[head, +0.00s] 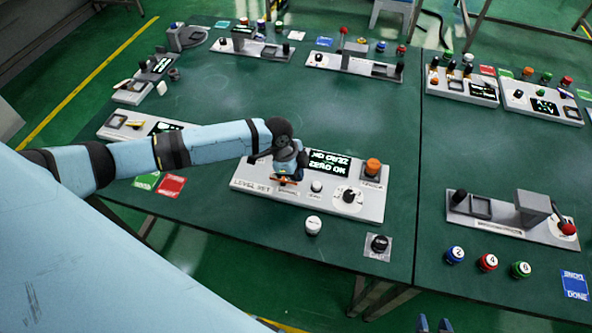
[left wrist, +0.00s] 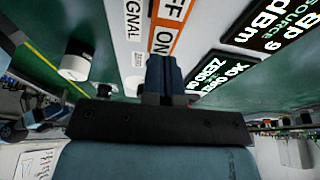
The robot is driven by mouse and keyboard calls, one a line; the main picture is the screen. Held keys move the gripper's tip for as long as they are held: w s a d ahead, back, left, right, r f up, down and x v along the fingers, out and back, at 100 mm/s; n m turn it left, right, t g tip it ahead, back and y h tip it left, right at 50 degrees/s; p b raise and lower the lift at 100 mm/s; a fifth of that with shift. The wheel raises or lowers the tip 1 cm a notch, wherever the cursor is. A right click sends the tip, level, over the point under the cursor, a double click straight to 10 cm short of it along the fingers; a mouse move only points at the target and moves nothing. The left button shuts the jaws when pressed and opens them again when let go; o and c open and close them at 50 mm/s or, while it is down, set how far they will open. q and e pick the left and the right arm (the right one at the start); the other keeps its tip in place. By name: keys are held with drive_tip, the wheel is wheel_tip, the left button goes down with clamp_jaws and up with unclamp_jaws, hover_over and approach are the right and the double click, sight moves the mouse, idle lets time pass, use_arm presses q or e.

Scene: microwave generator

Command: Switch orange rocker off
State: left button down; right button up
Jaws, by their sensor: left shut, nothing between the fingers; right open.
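The grey panel (head: 255,187) labelled "LEVEL SET" stands on the green table in the head view. My left gripper (head: 289,175) is over its left-centre part, pointing down at the orange rocker (head: 286,181), which is mostly hidden beneath it. In the left wrist view the shut blue fingers (left wrist: 163,68) lie at the ON end of the orange-framed OFF/ON label (left wrist: 168,25). The rocker's own tilt is hidden, and I cannot tell whether the fingers touch it. My right gripper (head: 434,325) is open and empty at the bottom edge of the head view.
The panel also carries a lit display (head: 327,163), an orange button (head: 373,167) and a black-and-white knob (head: 348,197). A white knob (head: 313,225) and a black knob (head: 379,244) are in front. Other panels line the table's far side and right.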

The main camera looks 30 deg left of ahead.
use_arm(q)
drive_tip(key=shift+d+f, duration=0.15)
drive_tip(key=shift+f, duration=0.3)
drive_tip(key=shift+r, duration=0.1)
drive_tip(key=shift+r+p, duration=0.75)
drive_tip(key=shift+p, duration=0.25)
